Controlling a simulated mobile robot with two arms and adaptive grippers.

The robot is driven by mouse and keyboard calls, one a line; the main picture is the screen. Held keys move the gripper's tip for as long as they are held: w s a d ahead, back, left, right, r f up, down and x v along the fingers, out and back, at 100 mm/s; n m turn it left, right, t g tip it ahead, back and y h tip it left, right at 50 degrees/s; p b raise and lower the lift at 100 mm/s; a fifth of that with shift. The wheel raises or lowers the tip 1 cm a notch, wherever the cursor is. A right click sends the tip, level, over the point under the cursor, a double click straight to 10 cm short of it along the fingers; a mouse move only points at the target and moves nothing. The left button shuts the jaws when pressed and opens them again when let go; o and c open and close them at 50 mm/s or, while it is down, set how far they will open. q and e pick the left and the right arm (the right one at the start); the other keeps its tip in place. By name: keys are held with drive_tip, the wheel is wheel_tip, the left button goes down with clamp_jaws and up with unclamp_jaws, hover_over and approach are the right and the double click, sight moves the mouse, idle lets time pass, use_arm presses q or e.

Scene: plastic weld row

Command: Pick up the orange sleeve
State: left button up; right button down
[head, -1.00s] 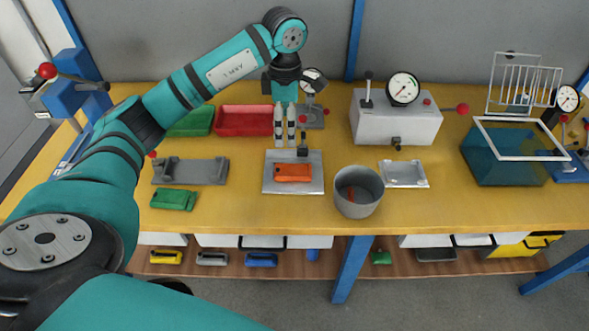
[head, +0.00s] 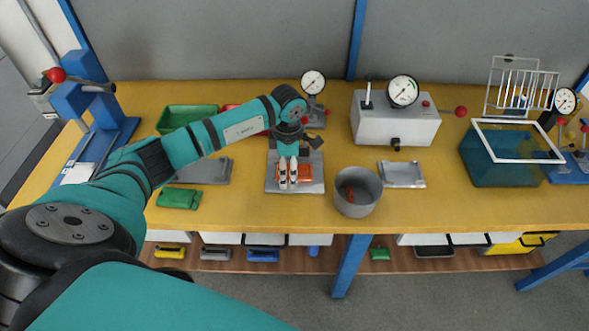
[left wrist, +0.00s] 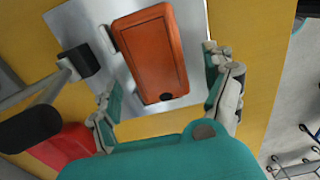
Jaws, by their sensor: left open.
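The orange sleeve (head: 307,174) lies on a grey metal plate (head: 312,187) near the middle of the bench. In the left wrist view the sleeve (left wrist: 150,58) shows almost whole, a box-like orange piece with a dark round hole at its near end. My left gripper (head: 288,182) is over the sleeve and hides part of it in the head view. In the left wrist view its two open fingers (left wrist: 164,72) stand one on each side of the sleeve, with gaps between. Whether they are down at its height is hard to tell. My right gripper is not in view.
A dark clamp (left wrist: 78,62) on the plate stands close to the sleeve's left side. A grey pot (head: 357,205) stands just right of the plate. A dial gauge (head: 313,82) stands behind. A green tray (head: 187,117) and grey fixture (head: 210,170) are left.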

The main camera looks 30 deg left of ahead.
use_arm(q)
drive_tip(key=shift+f, duration=0.15)
drive_tip(key=shift+c, duration=0.2)
drive_tip(key=c, duration=1.2)
drive_tip(key=shift+c, duration=0.2)
